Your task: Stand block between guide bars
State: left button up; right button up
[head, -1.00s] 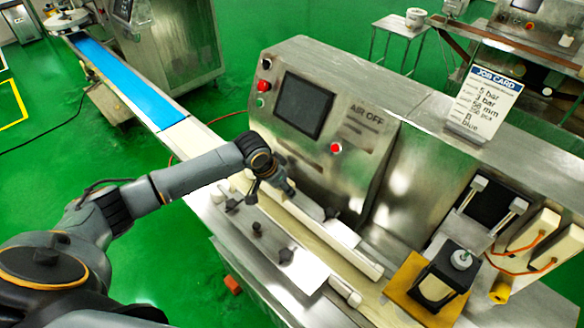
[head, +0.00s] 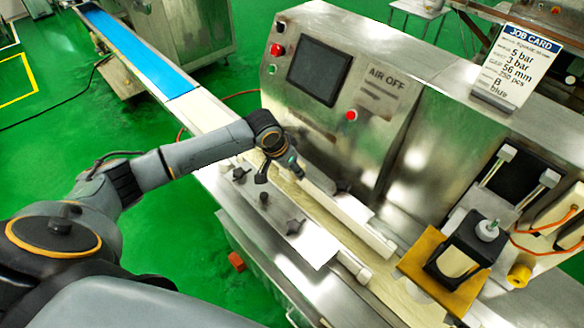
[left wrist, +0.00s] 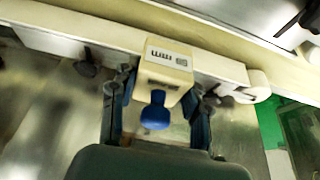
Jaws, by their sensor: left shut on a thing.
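My left gripper (head: 280,175) is at the upper-left end of the pair of long cream guide bars on the machine. In the left wrist view it (left wrist: 162,90) is shut on a cream block (left wrist: 165,66), with a finger on each side. The block has a printed label with "mm" upside down and a blue knob (left wrist: 155,112) toward me. A cream guide bar (left wrist: 75,38) runs right behind the block; whether they touch I cannot tell. In the head view the far bar (head: 345,220) and near bar (head: 353,266) show; the block is not clear there. My right gripper is not in view.
Black clamp knobs (head: 264,198) stand on the metal plate beside the near bar. A control panel screen (head: 318,64) rises behind. A job card (head: 517,65) reads 56 mm. A yellow plate (head: 418,262) with a black-framed unit (head: 462,255) lies at right.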

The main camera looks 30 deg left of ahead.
pick_arm(q)
notch_tip(320, 180, down, 2)
jog(key=shift+w+b, duration=0.1)
jog(key=shift+b, duration=0.6)
jog(key=shift+f+b, duration=0.55)
jog(key=shift+f, duration=0.85)
jog(key=shift+f+b, duration=1.25)
jog(key=shift+f, duration=1.5)
jog(key=o, duration=1.3)
jog(key=v, duration=1.2)
jog(key=shift+r, duration=0.1)
